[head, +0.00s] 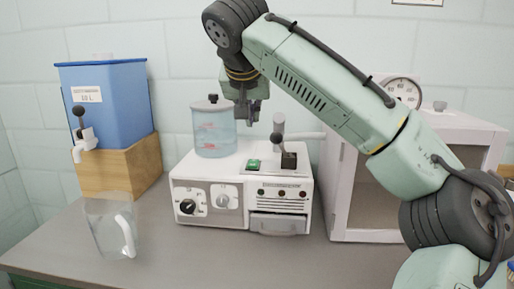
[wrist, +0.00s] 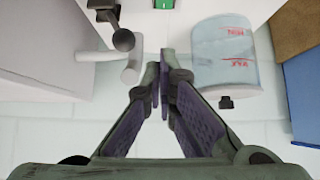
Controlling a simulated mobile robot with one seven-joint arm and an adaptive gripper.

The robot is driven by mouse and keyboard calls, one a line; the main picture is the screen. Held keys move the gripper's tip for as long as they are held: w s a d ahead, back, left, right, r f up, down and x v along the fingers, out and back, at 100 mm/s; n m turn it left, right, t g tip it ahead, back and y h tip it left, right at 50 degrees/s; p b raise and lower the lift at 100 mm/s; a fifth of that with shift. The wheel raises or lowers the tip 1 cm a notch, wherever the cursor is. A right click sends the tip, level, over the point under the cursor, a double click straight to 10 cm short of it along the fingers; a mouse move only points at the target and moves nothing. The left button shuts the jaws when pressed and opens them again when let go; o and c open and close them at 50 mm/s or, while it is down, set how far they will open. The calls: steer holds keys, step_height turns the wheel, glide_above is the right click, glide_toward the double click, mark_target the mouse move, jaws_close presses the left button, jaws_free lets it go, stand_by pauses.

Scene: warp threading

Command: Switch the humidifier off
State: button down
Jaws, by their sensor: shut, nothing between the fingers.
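The humidifier (head: 240,195) is a white box on the bench, with two dials on its front left and a clear water tank (head: 214,140) on its back left. A green rocker switch (head: 253,164) sits on its top panel, beside a black lever-like part (head: 289,160). The green switch also shows at the top edge of the wrist view (wrist: 164,3), and the tank is at the right there (wrist: 224,55). My gripper (head: 250,118) is shut and empty, above the back of the humidifier, just right of the tank and apart from the switch.
A grey outlet pipe (head: 279,128) rises at the back right of the humidifier, close to my gripper. A white cabinet (head: 340,190) stands to the right. A blue water container (head: 105,100) on a wooden block and a clear jug (head: 110,228) are at left. The bench front is clear.

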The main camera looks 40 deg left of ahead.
steer(key=p, duration=0.2)
glide_above(256, 162)
step_height(256, 162, down, 6)
steer(key=shift+r, duration=0.1)
step_height(256, 162, down, 3)
steer(key=shift+w+r, duration=0.1)
steer(key=shift+w, duration=0.05)
steer(key=shift+f+p, duration=0.3)
steer(key=shift+f, duration=0.65)
steer(key=shift+a+f, duration=0.1)
steer(key=shift+a, duration=0.05)
